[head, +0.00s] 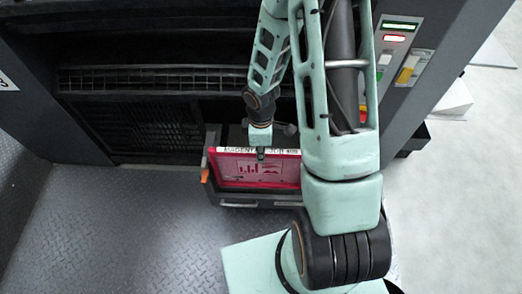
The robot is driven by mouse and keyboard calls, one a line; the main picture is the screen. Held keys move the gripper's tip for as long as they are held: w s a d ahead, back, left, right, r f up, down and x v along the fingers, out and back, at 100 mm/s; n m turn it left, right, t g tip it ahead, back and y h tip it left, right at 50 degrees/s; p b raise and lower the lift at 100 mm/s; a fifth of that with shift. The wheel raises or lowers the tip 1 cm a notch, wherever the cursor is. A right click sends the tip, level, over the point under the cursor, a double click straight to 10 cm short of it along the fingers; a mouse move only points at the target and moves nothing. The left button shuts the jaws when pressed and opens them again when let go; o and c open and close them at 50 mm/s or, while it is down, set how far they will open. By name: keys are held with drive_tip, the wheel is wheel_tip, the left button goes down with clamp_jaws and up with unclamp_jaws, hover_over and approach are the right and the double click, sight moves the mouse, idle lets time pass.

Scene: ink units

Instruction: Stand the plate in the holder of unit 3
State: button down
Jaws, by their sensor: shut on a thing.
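The plate (230,173) is magenta with a dark printed pattern and a pale lettered strip along its top edge. It appears upright, within the outline of a grey holder (284,199) low on the front of the unit. I cannot tell whether its lower edge is seated in the holder. My gripper (261,154) is shut on the plate's top edge near the middle. The fingertips are small, and the plate's right end is partly hidden by my arm. A sign (5,82) at the left edge, partly cut off, seems to read 3.
The dark unit with a slatted grille (150,125) stands behind the holder. An orange tab (204,175) is at the holder's left end. A control panel (396,45) is at the upper right. Bare tread-plate floor (110,225) lies at the lower left.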

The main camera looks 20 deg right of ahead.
wheel_tip(320, 180, down, 12)
drive_tip(key=b, duration=1)
drive_tip(key=shift+f, duration=0.4)
idle(0.4)
drive_tip(key=c, duration=1.9)
unclamp_jaws()
drive_tip(key=shift+o, duration=0.8)
wheel_tip(320, 180, up, 12)
drive_tip(key=shift+s, duration=0.1)
